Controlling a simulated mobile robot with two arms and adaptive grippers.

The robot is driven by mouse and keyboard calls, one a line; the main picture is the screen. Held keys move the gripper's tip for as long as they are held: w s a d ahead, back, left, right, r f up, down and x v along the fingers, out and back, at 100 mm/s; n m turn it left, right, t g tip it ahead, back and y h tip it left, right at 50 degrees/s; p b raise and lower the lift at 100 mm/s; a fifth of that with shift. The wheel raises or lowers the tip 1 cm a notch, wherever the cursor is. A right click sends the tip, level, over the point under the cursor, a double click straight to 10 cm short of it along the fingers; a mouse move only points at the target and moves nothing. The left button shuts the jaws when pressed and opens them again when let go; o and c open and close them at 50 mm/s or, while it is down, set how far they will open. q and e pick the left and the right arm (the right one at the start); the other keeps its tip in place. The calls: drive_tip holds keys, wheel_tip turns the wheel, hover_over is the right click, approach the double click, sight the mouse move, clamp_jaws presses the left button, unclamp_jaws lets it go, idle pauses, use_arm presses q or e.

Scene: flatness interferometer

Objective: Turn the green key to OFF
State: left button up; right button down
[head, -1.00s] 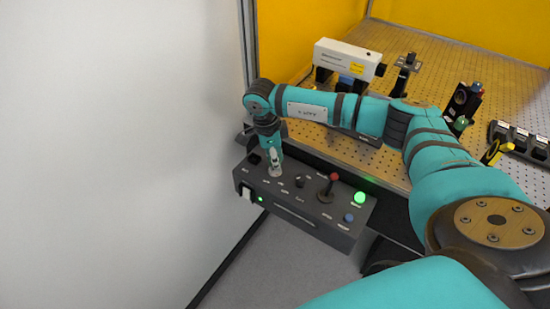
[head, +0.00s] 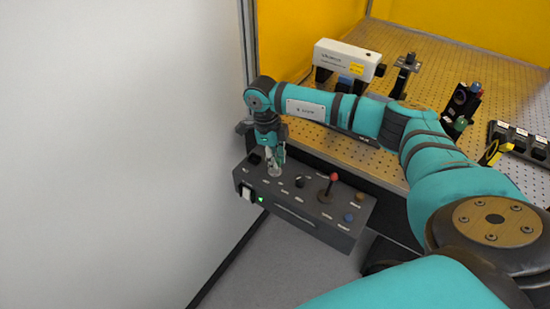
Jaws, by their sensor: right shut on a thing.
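The grey control box (head: 300,222) stands at the front edge of the optical table. My right gripper (head: 275,168) points down at the back left part of its top and is shut on the green key. The fingers hide the key itself, and I cannot read its position or the labels around it. A round lamp (head: 359,200) at the right end of the box looks unlit and brownish. My left gripper is not in view.
A joystick with a red ball (head: 333,178), a black knob (head: 300,182) and a blue button (head: 348,218) are on the box. A white switch (head: 246,192) is on its front. A white laser unit (head: 346,58) and other optics stand behind my arm. A white wall is at left.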

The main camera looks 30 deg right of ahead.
drive_tip(key=shift+s+f+m, duration=0.1)
drive_tip(key=shift+m, duration=1.9)
drive_tip(key=shift+y+p, duration=0.3)
drive_tip(key=c, duration=1.2)
unclamp_jaws()
drive_tip(key=shift+c, duration=0.2)
